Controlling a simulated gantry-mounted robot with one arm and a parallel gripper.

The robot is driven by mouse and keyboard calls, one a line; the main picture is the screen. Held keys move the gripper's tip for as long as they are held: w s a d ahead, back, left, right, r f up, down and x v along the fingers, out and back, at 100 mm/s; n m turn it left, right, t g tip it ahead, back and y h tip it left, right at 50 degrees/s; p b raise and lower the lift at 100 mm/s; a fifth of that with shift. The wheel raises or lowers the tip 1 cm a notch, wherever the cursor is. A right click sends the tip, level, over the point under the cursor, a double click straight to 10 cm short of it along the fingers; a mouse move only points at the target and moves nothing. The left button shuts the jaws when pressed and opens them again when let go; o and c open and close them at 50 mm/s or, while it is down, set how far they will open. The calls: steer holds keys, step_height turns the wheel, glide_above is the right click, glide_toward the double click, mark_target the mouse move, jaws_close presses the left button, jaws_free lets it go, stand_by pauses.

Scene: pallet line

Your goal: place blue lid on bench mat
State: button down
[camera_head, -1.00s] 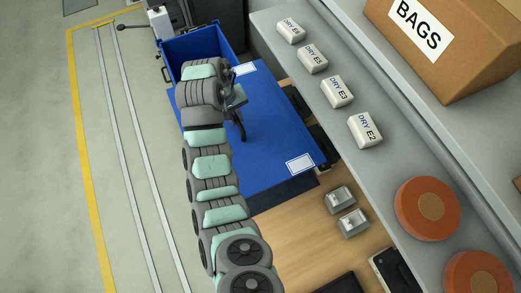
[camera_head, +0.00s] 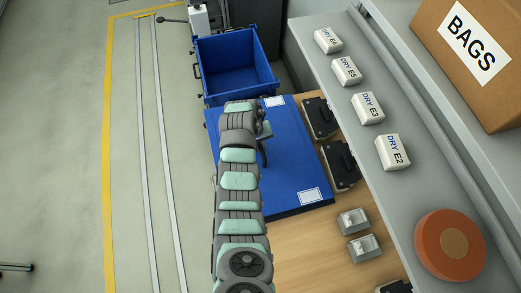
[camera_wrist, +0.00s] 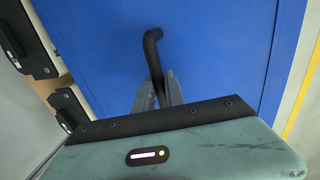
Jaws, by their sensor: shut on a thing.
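The blue lid (camera_head: 292,165) is a broad flat panel with two white labels, lying about level over the bench beside the blue crate. It also fills much of the wrist view (camera_wrist: 220,60). My gripper (camera_wrist: 158,90) is shut on the lid's black bent handle (camera_wrist: 152,48); in the head view the handle (camera_head: 263,155) shows just right of my arm. The bench mat cannot be made out now; the lid seems to cover its place. I cannot tell whether the lid touches the surface below.
The open, empty blue crate (camera_head: 238,65) stands just beyond the lid. Black latch-like units (camera_head: 340,163) sit close along the lid's right side. Two small grey fittings (camera_head: 358,235) stand on the wooden bench (camera_head: 310,250). A grey shelf (camera_head: 410,190) with white DRY packs overhangs at right.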

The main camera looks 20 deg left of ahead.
steer(key=shift+f, duration=2.1)
steer(key=c, duration=1.4)
jaws_free()
steer(key=shift+r, duration=0.1)
